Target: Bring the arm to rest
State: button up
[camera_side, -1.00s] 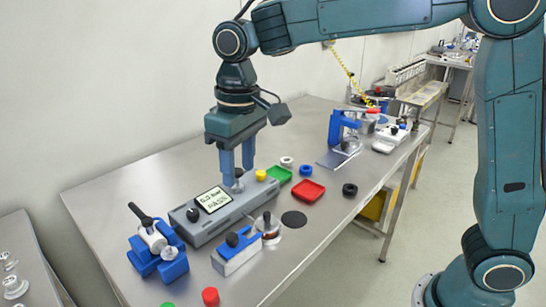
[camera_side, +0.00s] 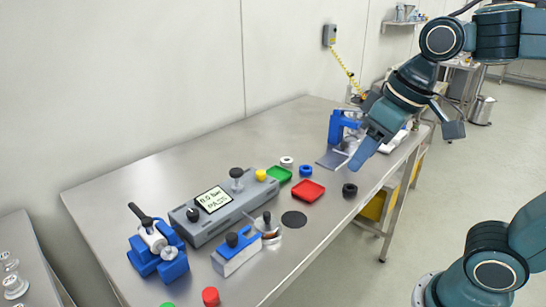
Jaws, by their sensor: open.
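My gripper (camera_side: 362,152) is in the upper right of the side view, tilted down to the left. Its blue fingers are open, with nothing seen between them. It is in front of the blue stand (camera_side: 337,128) at the right end of the bench in the picture and partly hides it. The rest of my arm reaches off to the upper right.
The bench's back left is clear.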

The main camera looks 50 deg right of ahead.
jog(key=s+d+f+t, duration=0.1)
jog(key=s+d+f, duration=0.1)
jog(key=s, duration=0.3)
jog(key=shift+s+d+f+m, duration=0.15)
jog(key=shift+s+f+m, duration=0.15)
jog(key=shift+f, duration=0.15)
